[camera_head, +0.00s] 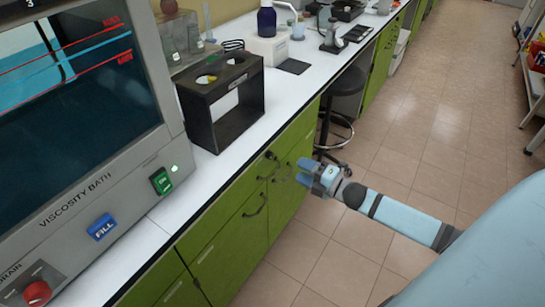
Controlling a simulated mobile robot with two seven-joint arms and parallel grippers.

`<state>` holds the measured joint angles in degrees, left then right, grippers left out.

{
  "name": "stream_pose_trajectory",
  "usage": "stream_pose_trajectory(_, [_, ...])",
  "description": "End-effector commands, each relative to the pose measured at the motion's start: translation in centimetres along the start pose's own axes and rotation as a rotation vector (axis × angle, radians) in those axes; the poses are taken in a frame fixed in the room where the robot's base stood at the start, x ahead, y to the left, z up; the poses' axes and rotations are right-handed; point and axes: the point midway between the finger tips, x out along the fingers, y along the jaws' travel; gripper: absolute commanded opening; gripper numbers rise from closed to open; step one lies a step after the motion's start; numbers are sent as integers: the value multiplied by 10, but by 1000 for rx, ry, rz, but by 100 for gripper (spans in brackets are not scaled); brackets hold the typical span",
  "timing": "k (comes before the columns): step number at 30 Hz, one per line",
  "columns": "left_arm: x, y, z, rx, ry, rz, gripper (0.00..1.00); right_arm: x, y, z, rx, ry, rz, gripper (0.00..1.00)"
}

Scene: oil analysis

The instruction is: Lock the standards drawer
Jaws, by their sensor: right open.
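Green drawer and cabinet fronts (222,238) run under the white counter. A top drawer front (237,190) near my right gripper looks closed. A small dark round lock or knob (270,155) sits near its upper edge, and a dark curved handle (267,172) is just below. No readable label shows which drawer is the standards drawer. My right gripper (303,171), with blue fingers, is open and empty just right of the lock and handle, in front of the green fronts. I cannot tell whether it touches them. My left gripper is out of view.
A grey viscosity bath (120,165) with a screen and buttons stands at the left on the counter (185,205). A black rack (222,105) is beside it. A dark stool (345,82) stands beyond my gripper. The tiled floor (330,250) at the right is clear.

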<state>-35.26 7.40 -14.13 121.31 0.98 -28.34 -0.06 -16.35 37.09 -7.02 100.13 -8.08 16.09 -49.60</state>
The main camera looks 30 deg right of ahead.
Motion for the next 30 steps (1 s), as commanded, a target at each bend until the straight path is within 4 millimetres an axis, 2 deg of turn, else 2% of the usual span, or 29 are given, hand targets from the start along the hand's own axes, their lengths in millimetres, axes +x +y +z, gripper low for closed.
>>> stream_pose_trajectory(3, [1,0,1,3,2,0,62,27,1,1,-1,0,4,54])
stream_pose_trajectory(9, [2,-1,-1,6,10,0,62,66,0,1,0,-1,2,54])
stream_pose_trajectory(15, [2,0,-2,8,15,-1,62,93,0,0,1,-1,1,54])
stream_pose_trajectory(21, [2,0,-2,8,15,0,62,102,-1,0,1,-1,-1,54])
stream_pose_trajectory(28, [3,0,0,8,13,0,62,102,-1,0,1,-1,-1,54])
stream_pose_trajectory(29, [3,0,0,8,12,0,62,102,-1,0,2,-1,-1,49])
stream_pose_trajectory(30, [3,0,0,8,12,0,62,102,-1,0,2,-1,-1,40])
